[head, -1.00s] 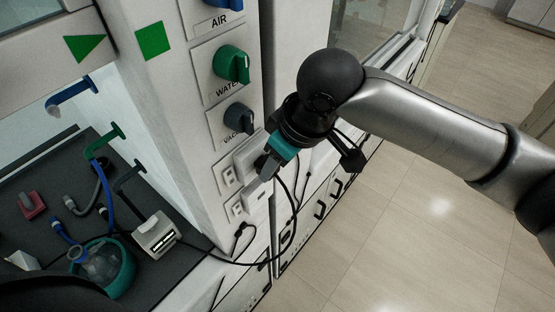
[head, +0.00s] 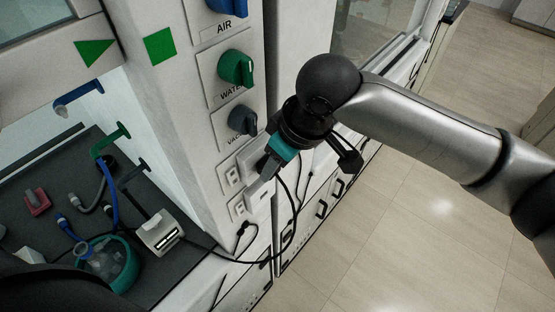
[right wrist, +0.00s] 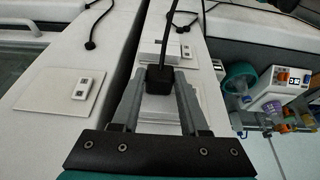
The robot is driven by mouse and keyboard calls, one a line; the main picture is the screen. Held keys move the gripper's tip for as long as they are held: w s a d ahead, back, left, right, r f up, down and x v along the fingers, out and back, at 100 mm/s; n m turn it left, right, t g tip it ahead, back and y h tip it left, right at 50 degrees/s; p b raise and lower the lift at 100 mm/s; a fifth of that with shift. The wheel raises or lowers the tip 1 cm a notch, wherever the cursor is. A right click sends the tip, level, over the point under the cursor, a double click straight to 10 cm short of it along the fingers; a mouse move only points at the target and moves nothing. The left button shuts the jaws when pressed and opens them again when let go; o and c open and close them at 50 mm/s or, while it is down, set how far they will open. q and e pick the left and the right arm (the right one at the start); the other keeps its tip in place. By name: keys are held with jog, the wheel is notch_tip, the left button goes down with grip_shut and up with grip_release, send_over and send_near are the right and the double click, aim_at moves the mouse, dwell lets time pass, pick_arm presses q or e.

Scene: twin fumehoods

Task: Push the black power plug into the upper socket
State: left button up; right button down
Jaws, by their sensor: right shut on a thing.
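My right gripper (head: 268,172) is shut on the black power plug (right wrist: 160,79), in front of the side post of the fumehood. In the right wrist view the plug sits between the two grey fingertips, its cable running up the picture. In the head view the gripper hides most of the plug. The upper socket plate (head: 231,176) shows beside the fingers, just below the dark vacuum knob. The lower socket plate (head: 238,207) is under it. The fingers cover part of the upper socket area. I cannot tell whether the plug touches the socket. My left gripper is not in view.
Water (head: 236,68) and vacuum (head: 242,121) knobs are above the sockets. A second black plug (head: 241,228) hangs below. A white device (head: 160,231) and a flask in a teal bowl (head: 121,265) stand on the dark worktop. Open floor lies to the right.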

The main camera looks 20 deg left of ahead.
jog(key=shift+a+r+p, duration=0.1)
jog(key=shift+p, duration=0.2)
dwell(0.4)
jog(key=shift+c, duration=1.7)
grip_release()
jog(key=shift+w+a, duration=0.1)
jog(key=v, duration=1.5)
jog(key=shift+b, duration=0.4)
